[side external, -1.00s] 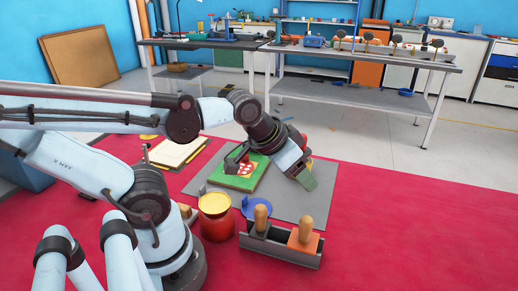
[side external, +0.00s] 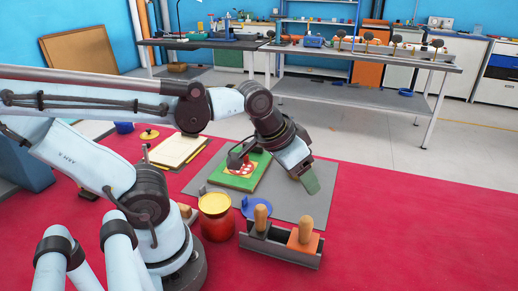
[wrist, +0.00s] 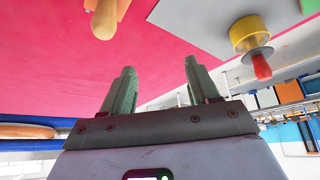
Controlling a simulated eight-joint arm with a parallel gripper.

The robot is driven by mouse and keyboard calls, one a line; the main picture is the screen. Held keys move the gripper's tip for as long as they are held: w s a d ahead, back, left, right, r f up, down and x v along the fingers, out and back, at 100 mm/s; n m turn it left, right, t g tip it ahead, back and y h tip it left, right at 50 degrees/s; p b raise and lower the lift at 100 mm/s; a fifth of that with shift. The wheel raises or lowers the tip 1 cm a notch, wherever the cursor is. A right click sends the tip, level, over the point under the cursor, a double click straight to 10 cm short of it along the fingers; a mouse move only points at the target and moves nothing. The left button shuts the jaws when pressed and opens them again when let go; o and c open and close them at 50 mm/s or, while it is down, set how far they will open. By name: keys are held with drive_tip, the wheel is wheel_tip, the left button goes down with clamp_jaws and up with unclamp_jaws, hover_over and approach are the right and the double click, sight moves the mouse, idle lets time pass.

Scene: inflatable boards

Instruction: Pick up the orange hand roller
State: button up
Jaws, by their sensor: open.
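An orange block with an upright wooden handle (side external: 304,238), the likeliest orange hand roller, stands in the right part of a grey holder (side external: 256,249). A similar wooden handle on a dark base (side external: 261,218) stands to its left. In the wrist view a wooden handle with an orange part (wrist: 105,20) shows at the top edge, cut off by the frame. My gripper (side external: 312,184) is above the right side of the grey mat, behind and above the holder. In the wrist view its two green fingers (wrist: 162,85) are apart with nothing between them.
A red jar with a yellow top (side external: 215,215) and a blue disc (side external: 256,206) stand near the holder. A green board (side external: 240,171) lies on the grey mat (side external: 290,204). A yellow cylinder with a red end (wrist: 251,36) shows in the wrist view. The red surface at right is clear.

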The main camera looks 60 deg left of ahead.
sight(307, 219)
drive_tip(key=d+r+g, duration=0.1)
drive_tip(key=d, duration=0.1)
drive_tip(key=s+d+r+g, duration=0.1)
drive_tip(key=g, duration=0.1)
drive_tip(key=d+g, duration=0.2)
drive_tip(key=shift+s+d+r, duration=0.3)
drive_tip(key=shift+r, duration=0.1)
drive_tip(key=shift+s+d+r+g, duration=0.1)
drive_tip(key=shift+s+d+g, duration=0.1)
drive_tip(key=shift+d+g, duration=0.25)
wheel_tip(307, 219, down, 7)
drive_tip(key=shift+a+r, duration=0.15)
drive_tip(key=shift+r, duration=0.05)
drive_tip(key=shift+w+a+f, duration=0.15)
drive_tip(key=shift+f, duration=2.5)
clamp_jaws()
